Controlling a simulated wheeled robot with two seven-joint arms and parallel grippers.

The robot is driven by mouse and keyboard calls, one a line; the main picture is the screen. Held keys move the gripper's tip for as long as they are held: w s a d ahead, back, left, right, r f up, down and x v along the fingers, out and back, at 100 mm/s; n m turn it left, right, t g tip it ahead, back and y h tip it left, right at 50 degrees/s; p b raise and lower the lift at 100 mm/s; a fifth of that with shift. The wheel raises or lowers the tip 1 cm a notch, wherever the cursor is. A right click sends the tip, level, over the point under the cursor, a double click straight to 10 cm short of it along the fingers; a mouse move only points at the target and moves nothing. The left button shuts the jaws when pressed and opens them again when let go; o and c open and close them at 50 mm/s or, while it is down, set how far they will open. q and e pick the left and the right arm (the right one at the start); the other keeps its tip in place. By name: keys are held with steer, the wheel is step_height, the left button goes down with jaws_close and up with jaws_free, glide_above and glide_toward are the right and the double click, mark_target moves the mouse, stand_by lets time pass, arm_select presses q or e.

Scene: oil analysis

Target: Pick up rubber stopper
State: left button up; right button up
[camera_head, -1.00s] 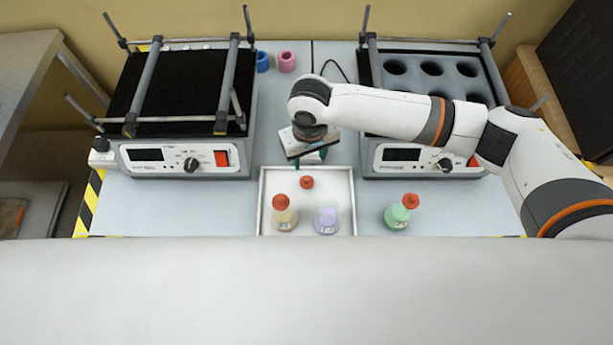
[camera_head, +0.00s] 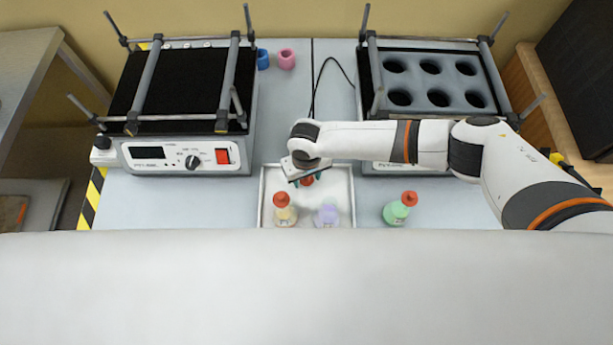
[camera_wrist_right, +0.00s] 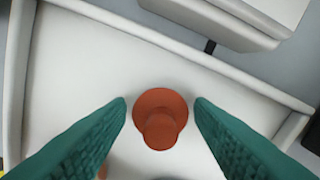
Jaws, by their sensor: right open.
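The loose orange-red rubber stopper (camera_wrist_right: 160,118) lies on the floor of the white tray (camera_wrist_right: 90,70), near its back wall. My right gripper (camera_wrist_right: 161,103) is open, with one teal finger on each side of the stopper and small gaps between. In the head view the right gripper (camera_head: 308,183) is over the back of the tray (camera_head: 348,195) and hides most of the stopper (camera_head: 307,181). My left gripper is not in view.
In the tray stand a tan flask with a red stopper (camera_head: 284,213) and an open purple flask (camera_head: 327,214). A green flask with a red stopper (camera_head: 399,209) stands right of the tray. Two shaker machines (camera_head: 180,155) (camera_head: 432,85) stand behind. Blue (camera_head: 262,60) and pink (camera_head: 287,59) rings lie between them.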

steer(key=shift+f, duration=0.15)
steer(key=shift+c, duration=0.2)
steer(key=c, duration=0.8)
steer(key=shift+o, duration=0.2)
